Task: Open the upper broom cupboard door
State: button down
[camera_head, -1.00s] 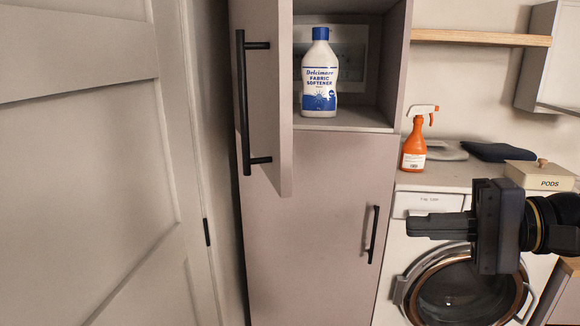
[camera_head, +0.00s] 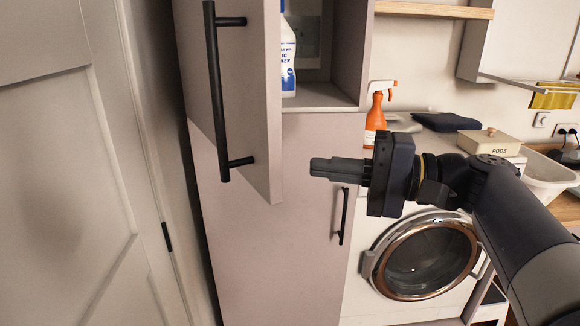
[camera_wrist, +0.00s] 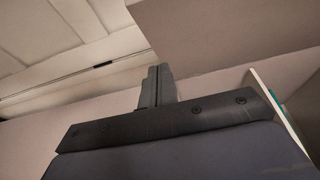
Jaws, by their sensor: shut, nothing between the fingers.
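The upper broom cupboard door (camera_head: 255,120) stands ajar, swung out toward me, with its long black bar handle (camera_head: 220,95) on its outer face. Inside the upper compartment stands a white and blue fabric softener bottle (camera_head: 288,60), partly hidden by the door. My gripper (camera_head: 314,167) is shut and empty. In the head view it shows to the right of the door's lower edge, in front of the lower cupboard door (camera_head: 270,240). In the wrist view the shut fingers (camera_wrist: 158,72) point toward a grey panel edge above them. I cannot tell whether they touch it.
The lower door has its own black handle (camera_head: 342,215), just below my gripper. A washing machine (camera_head: 425,262), an orange spray bottle (camera_head: 376,115) and a pods box (camera_head: 488,142) are to the right. A white panelled door (camera_head: 60,180) fills the left side.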

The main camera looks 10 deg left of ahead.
jog(key=a, duration=0.1)
jog(key=s+a+p, duration=0.1)
jog(key=a, duration=0.1)
jog(key=s+a, duration=0.1)
jog(key=a, duration=0.1)
jog(key=shift+s+a, duration=0.2)
jog(key=shift+s, duration=0.05)
